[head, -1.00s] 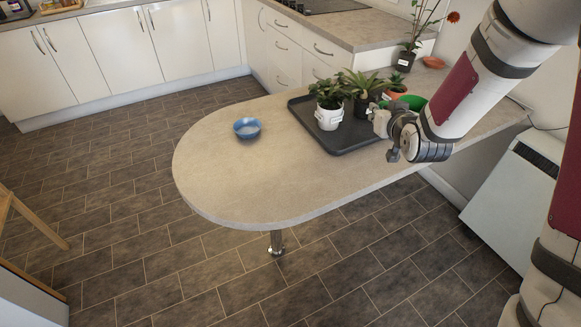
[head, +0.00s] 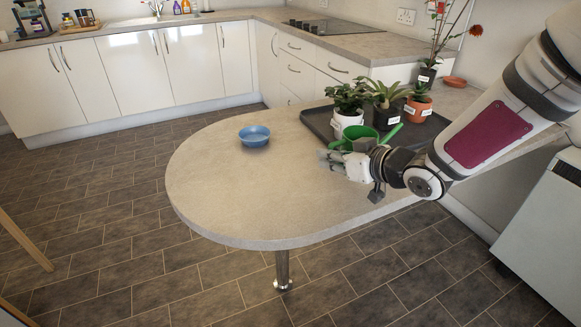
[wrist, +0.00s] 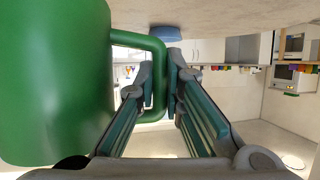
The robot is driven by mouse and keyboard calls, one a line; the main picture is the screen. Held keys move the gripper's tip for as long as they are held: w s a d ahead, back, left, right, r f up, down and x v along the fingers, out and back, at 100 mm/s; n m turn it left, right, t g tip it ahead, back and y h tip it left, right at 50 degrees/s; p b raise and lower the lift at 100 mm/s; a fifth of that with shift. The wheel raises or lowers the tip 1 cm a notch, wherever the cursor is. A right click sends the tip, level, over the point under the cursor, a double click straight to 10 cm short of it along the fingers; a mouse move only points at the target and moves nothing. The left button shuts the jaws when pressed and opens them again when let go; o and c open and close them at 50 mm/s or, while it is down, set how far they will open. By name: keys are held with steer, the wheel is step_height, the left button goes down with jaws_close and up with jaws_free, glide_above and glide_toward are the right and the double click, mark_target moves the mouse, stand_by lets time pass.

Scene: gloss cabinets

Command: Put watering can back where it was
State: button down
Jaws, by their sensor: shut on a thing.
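The green watering can (head: 362,137) is at the front left of the dark tray (head: 428,127), with its spout pointing right. In the wrist view its green body (wrist: 50,80) fills the left side and its looped handle (wrist: 158,60) passes between the fingers. My gripper (head: 333,158) is shut on the handle; its fingers also show in the wrist view (wrist: 160,85). The gripper and arm hide part of the can's underside, so I cannot tell whether it is clear of the tray.
On the tray stand a white-potted plant (head: 347,122), a black-potted plant (head: 385,118) and an orange-potted plant (head: 418,108). A blue bowl (head: 255,136) sits on the rounded worktop (head: 225,185). The worktop's left and front are clear. A vase with red flowers (head: 428,72) stands behind.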

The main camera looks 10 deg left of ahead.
steer(key=w+a+b, duration=0.1)
steer(key=a, duration=0.3)
steer(key=w+a+f+b, duration=0.1)
steer(key=w+a, duration=0.1)
steer(key=a, duration=0.2)
steer(key=w+a+b, duration=0.1)
steer(key=a, duration=0.4)
steer(key=shift+w+a+f, duration=0.1)
steer(key=shift+w+f, duration=0.05)
steer(key=shift+w, duration=0.1)
steer(key=shift+a, duration=0.15)
steer(key=shift+f+b, duration=0.8)
steer(key=shift+f, duration=0.9)
steer(key=shift+f, duration=0.2)
steer(key=c, duration=1.8)
jaws_free()
steer(key=shift+o, duration=0.5)
steer(key=shift+r, duration=0.15)
steer(key=p+v, duration=0.3)
steer(key=v, duration=0.9)
